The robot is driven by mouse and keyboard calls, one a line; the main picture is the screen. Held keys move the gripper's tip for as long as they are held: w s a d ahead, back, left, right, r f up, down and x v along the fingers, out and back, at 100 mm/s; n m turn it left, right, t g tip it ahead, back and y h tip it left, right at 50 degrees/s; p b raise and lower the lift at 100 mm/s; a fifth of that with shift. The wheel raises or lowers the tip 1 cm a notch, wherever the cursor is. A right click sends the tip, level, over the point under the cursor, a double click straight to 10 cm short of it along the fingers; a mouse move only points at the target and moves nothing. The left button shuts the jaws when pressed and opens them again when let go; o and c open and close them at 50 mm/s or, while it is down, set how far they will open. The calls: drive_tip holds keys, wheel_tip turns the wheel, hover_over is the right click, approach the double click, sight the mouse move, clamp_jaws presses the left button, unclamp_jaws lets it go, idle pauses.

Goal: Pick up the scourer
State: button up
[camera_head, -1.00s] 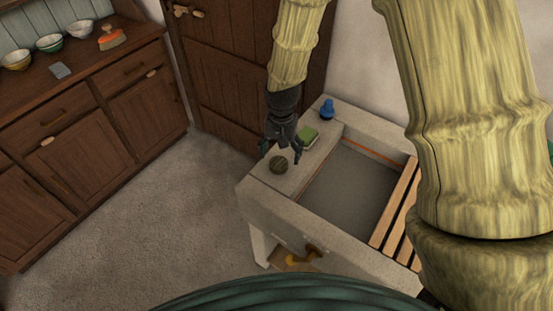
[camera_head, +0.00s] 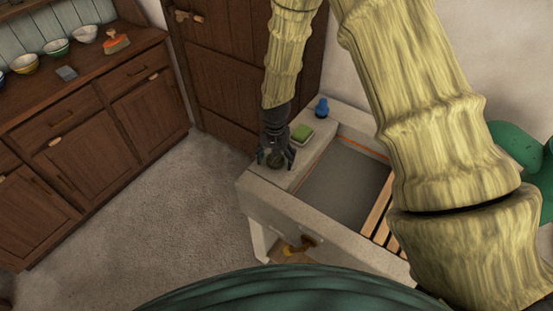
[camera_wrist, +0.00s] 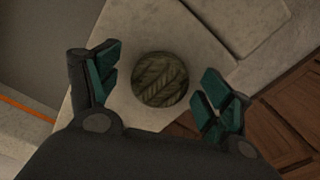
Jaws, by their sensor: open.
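The scourer (camera_wrist: 160,80) looks like a round, dark olive-green pad with a woven leaf-like pattern. It lies on the pale stone rim of the sink. In the head view the scourer (camera_head: 276,163) shows between my fingers at the rim's near left part. My gripper (camera_head: 275,158) points down over it. In the wrist view my gripper (camera_wrist: 160,82) is open, with one finger on each side of the scourer and a visible gap on both sides. Whether the fingertips are down at the scourer's height I cannot tell.
A green block (camera_head: 301,134) like a sponge and a blue bottle-like item (camera_head: 322,108) stand farther back on the rim. The sink basin (camera_head: 340,185) is to the right, with wooden slats (camera_head: 379,212). A dresser (camera_head: 95,130) with bowls stands left; the floor between is clear.

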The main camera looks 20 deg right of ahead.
drive_tip(key=shift+w+f, duration=0.45)
drive_tip(key=shift+w, duration=0.05)
drive_tip(key=shift+s+d+r, duration=0.1)
drive_tip(key=shift+s+r, duration=0.2)
drive_tip(key=c, duration=0.6)
drive_tip(key=shift+s, duration=0.1)
drive_tip(key=c, duration=0.3)
drive_tip(key=shift+w+f, duration=0.1)
drive_tip(key=shift+w, duration=0.1)
drive_tip(key=shift+c, duration=0.4)
drive_tip(key=shift+r+b, duration=0.6)
drive_tip(key=shift+r, duration=0.2)
drive_tip(key=shift+r+b, duration=0.4)
drive_tip(key=shift+r, duration=0.45)
drive_tip(key=s+d+r+b, duration=0.1)
drive_tip(key=s+d+b, duration=0.1)
drive_tip(key=s, duration=0.5)
drive_tip(key=s+d+b, duration=0.1)
drive_tip(key=s+b, duration=0.1)
drive_tip(key=s, duration=0.6)
drive_tip(key=shift+s+d+r, duration=0.25)
drive_tip(key=shift+d+r, duration=0.15)
